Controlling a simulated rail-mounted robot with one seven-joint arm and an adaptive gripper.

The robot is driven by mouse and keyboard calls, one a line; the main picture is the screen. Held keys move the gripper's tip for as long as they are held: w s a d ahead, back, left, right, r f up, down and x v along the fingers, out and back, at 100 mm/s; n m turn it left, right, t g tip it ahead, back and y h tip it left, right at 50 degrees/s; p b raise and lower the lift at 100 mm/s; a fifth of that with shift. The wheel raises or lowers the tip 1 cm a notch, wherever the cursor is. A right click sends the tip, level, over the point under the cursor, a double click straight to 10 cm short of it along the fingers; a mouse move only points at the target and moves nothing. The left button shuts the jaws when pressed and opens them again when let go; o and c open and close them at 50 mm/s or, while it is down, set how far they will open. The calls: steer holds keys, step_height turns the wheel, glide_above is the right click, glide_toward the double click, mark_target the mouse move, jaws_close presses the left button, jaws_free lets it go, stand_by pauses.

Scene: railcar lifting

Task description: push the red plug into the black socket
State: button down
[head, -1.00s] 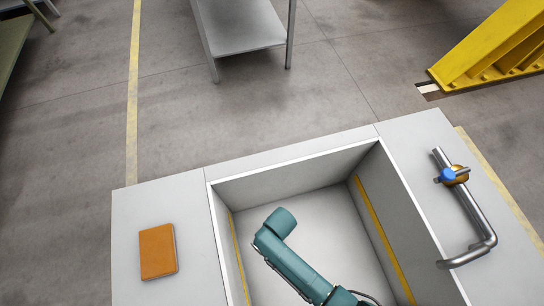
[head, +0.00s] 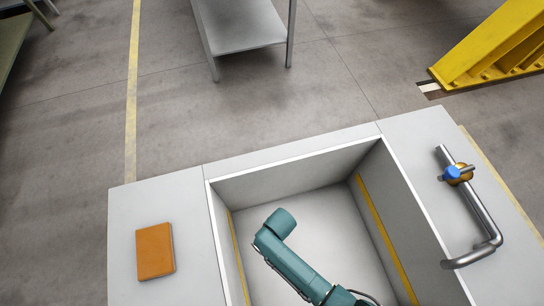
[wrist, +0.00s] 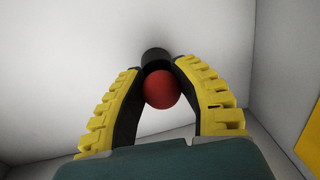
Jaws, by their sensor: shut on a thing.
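In the wrist view, the red plug (wrist: 162,91) shows as a rounded red end between the two yellow-and-black fingers of my gripper (wrist: 160,68). The gripper is shut on it. The black socket (wrist: 155,55) is a dark round shape just beyond the plug, at the fingertips, against a pale surface. The plug hides part of the socket, so I cannot tell whether the plug touches it or sits in it. Neither plug, socket nor gripper shows in the head view; only my teal arm shows there, reaching inside the recess.
A grey-walled recess (head: 290,176) with yellow stripes surrounds my arm. An orange block (head: 155,251) lies on the left deck. A bent metal pipe (head: 484,215) with a blue-handled brass valve (head: 458,173) is on the right deck. A metal table (head: 240,30) stands beyond on the floor.

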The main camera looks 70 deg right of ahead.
steer(key=shift+f, duration=0.35)
steer(key=c, duration=0.7)
jaws_free()
steer(key=shift+r, duration=0.1)
steer(key=r, duration=0.8)
steer(key=s+r, duration=0.1)
steer(key=r, duration=0.2)
steer(key=shift+d+r, duration=0.4)
